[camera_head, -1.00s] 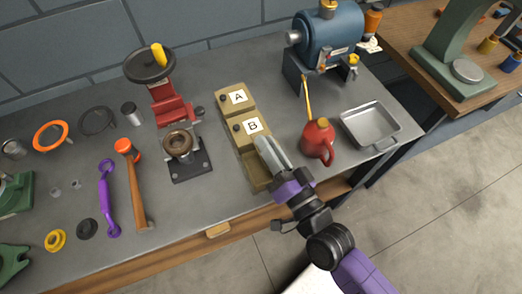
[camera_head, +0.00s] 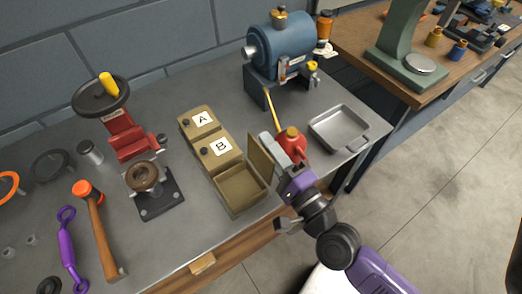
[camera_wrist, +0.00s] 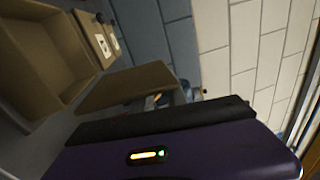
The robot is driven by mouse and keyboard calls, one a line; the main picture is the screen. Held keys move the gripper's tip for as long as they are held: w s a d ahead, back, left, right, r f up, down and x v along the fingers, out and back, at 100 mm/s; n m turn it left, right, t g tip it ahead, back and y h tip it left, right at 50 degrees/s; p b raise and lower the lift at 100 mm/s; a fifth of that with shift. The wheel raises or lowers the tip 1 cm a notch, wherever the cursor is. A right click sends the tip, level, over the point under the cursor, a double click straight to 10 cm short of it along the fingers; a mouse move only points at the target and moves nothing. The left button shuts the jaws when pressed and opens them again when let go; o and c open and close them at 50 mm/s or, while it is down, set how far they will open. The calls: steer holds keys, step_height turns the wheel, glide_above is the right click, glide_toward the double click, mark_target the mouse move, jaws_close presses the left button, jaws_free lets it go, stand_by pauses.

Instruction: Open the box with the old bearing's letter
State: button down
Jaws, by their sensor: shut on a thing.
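Three tan boxes stand in a row: box A (camera_head: 188,126), box B (camera_head: 211,163) and an open third box (camera_head: 246,203) nearest the bench front. Boxes A and B are closed, each with a dark knob. The third box's inside looks empty; it also shows in the wrist view (camera_wrist: 42,45). Its lid (camera_head: 258,158) stands raised on its right side, and shows as a tan panel in the wrist view (camera_wrist: 125,88). Any letter on it is hidden. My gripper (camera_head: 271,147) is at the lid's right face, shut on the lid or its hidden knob.
A red oil can (camera_head: 292,143) stands close behind my gripper. A metal tray (camera_head: 339,128) lies to its right and a blue motor (camera_head: 281,46) stands behind. A brown ring-shaped part (camera_head: 144,176) sits on a dark stand left of the boxes.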

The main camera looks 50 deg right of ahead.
steer(key=shift+s+d+f+m, duration=0.25)
steer(key=shift+d+m, duration=0.2)
steer(key=shift+m, duration=0.25)
steer(key=c, duration=1.3)
jaws_free()
steer(key=shift+b+v, duration=1.6)
steer(key=shift+v, duration=2.25)
steer(key=shift+a, duration=0.1)
